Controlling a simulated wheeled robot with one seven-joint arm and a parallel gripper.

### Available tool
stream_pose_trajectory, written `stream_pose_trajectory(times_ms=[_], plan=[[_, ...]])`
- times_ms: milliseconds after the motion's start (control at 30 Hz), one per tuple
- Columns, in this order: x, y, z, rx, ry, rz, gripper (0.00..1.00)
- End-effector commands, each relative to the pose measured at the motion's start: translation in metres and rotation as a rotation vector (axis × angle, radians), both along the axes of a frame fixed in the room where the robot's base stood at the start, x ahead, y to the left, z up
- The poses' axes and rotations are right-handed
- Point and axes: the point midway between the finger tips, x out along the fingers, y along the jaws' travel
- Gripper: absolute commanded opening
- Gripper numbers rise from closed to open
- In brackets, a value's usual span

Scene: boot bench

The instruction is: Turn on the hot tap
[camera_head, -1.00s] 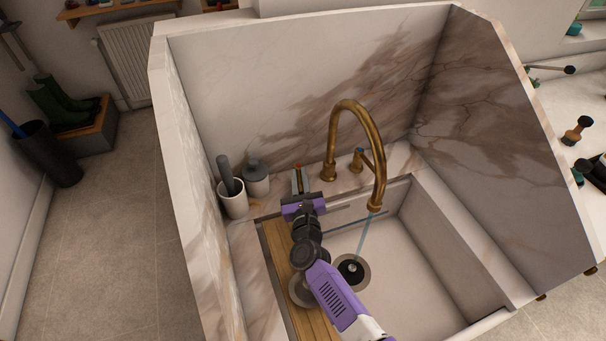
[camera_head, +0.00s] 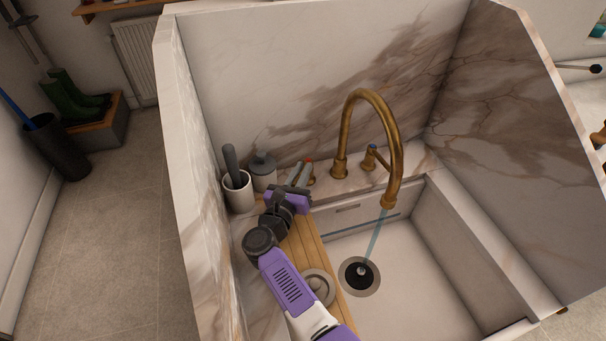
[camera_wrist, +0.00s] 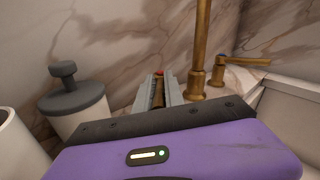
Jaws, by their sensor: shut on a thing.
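The hot tap (camera_wrist: 158,92) is a brass lever with a red mark, standing left of the spout on the back ledge. In the head view its red end (camera_head: 309,160) shows just beyond my fingertips. My gripper (camera_head: 299,173) is shut on the lever; the wrist view shows the brass between the two grey fingers (camera_wrist: 158,97). The fingers hide part of the lever. The tall curved brass spout (camera_head: 347,130) stands to the right. A thin bluish stream of water (camera_head: 376,238) runs from it toward the drain (camera_head: 359,274).
A blue-marked brass tap (camera_head: 371,158) stands right of the spout base. A white cup with a dark-handled tool (camera_head: 238,193) and a lidded jar (camera_head: 263,172) stand left of my gripper. A wooden board (camera_head: 305,240) lies under my arm. Marble walls enclose the back and both sides.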

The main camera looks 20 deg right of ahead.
Motion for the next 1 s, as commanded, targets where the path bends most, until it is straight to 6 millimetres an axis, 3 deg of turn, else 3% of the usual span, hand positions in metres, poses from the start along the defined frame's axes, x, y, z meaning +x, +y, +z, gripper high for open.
stream_pose_trajectory(times_ms=[300,333,433,767,1000], plan=[[0.000,0.003,0.004,-0.004,-0.006,0.000,0.00],[0.000,0.002,0.004,-0.004,-0.006,0.000,0.15],[0.000,0.002,0.003,-0.004,-0.005,0.000,0.35],[0.000,0.001,0.002,-0.002,-0.001,0.000,0.35],[-0.001,0.001,0.028,0.001,-0.004,0.001,0.35]])
